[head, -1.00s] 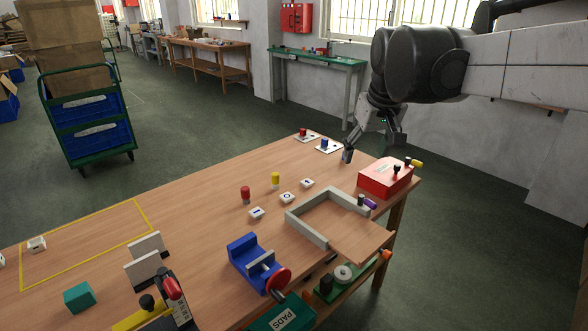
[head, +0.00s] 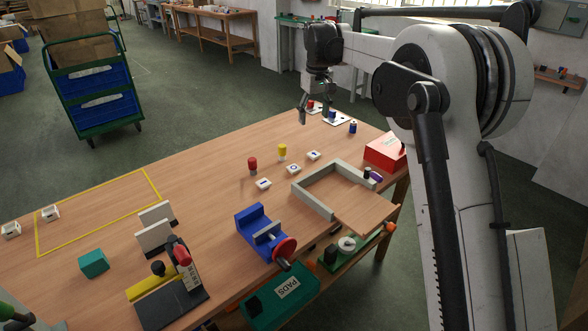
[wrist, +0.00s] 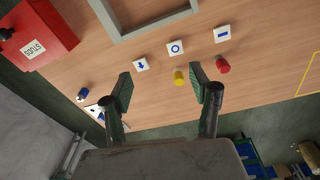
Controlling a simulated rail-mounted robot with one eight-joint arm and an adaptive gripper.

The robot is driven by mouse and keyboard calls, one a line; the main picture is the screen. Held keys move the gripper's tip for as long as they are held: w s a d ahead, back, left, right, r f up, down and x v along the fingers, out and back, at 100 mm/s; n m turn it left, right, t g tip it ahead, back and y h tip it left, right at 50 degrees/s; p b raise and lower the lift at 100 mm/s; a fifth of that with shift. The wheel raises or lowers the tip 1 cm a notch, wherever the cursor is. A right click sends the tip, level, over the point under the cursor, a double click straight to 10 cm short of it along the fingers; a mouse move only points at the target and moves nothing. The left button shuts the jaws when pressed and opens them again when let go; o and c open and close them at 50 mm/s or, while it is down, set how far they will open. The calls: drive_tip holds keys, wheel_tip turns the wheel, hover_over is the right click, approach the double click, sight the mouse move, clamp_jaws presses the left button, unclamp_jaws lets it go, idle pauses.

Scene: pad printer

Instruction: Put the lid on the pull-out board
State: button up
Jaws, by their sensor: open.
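The pull-out board (head: 368,212) is a wooden panel that sticks out past the table's front edge, at the open side of a grey frame (head: 312,200). I cannot tell for certain which thing is the lid. The red STUDS box (head: 384,151), also in the wrist view (wrist: 38,40), has a red top with a dark knob at the wrist picture's left edge; my arm partly hides it in the head view. My gripper (head: 304,116) is open and empty above the table's far side. Its spread fingers (wrist: 160,84) show table between them in the wrist view.
A blue cylinder (head: 352,127) stands alone near the red box. A blue vise (head: 262,235) is at the front. The table's left part has free room.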

drive_tip(key=w+a+f+n+g, duration=0.1)
drive_tip(key=w+a+f, duration=0.2)
drive_tip(key=f, duration=0.2)
drive_tip(key=w+a+f, duration=0.2)
drive_tip(key=a+f, duration=0.1)
drive_tip(key=f, duration=0.3)
hover_over(294, 167)
drive_tip(key=f, duration=0.8)
drive_tip(key=shift+s+d, duration=0.25)
drive_tip(key=shift+w+a+f+b, duration=0.1)
drive_tip(key=shift+a+f+b, duration=0.1)
drive_tip(key=shift+f, duration=1.15)
drive_tip(key=shift+w+a+f+b, duration=0.1)
drive_tip(key=shift+a+f+b, duration=0.1)
drive_tip(key=shift+f, duration=1.15)
drive_tip(key=shift+d, duration=0.1)
drive_tip(key=c, duration=1.1)
drive_tip(key=shift+r, duration=0.1)
drive_tip(key=shift+c, duration=0.2)
